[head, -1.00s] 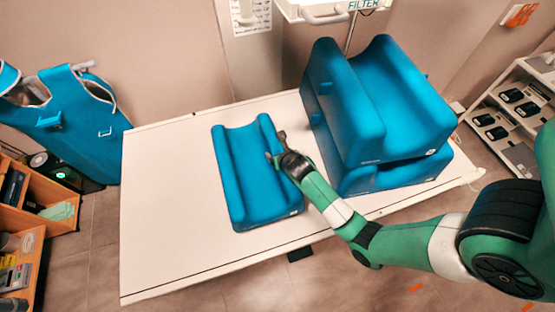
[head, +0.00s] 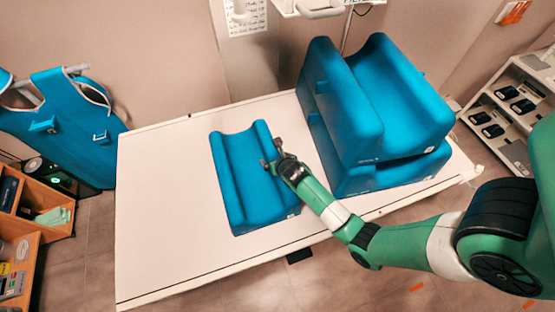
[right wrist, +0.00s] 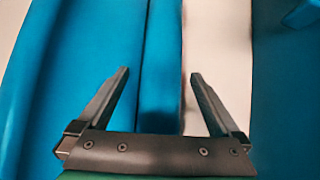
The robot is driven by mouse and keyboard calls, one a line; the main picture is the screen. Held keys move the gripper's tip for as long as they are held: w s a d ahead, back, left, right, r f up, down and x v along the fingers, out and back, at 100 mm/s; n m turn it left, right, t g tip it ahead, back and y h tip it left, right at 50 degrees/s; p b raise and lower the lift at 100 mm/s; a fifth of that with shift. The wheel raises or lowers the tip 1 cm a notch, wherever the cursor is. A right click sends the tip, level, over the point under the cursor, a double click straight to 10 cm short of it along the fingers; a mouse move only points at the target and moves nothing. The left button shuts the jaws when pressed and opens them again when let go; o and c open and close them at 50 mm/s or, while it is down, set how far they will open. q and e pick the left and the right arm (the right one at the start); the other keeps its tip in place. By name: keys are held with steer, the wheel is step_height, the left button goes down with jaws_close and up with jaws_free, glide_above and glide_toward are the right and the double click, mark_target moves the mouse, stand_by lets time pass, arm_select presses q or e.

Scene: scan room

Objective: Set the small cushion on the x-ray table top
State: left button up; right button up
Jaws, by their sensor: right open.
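The small blue cushion (head: 240,180), with a trough along its length, lies on the white x-ray table top (head: 165,210), left of the larger blue cushions. My right gripper (head: 271,153) is open at its right long side. In the right wrist view the open fingers (right wrist: 160,73) straddle the right ridge of the small cushion (right wrist: 95,60), with one finger over the blue and the other over the white strip of table top (right wrist: 215,60). I cannot tell whether the fingers touch it. My left gripper is not in view.
Large blue cushions (head: 400,95) are stacked at the right of the table, close to my right gripper. A grey rack (head: 515,110) stands at the right. The table's left part is bare.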

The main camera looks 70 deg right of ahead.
steer(key=p+v, duration=0.3)
steer(key=v, duration=0.8)
steer(key=shift+a+r+p, duration=0.15)
steer(key=shift+r+p, duration=0.1)
steer(key=shift+p, duration=0.05)
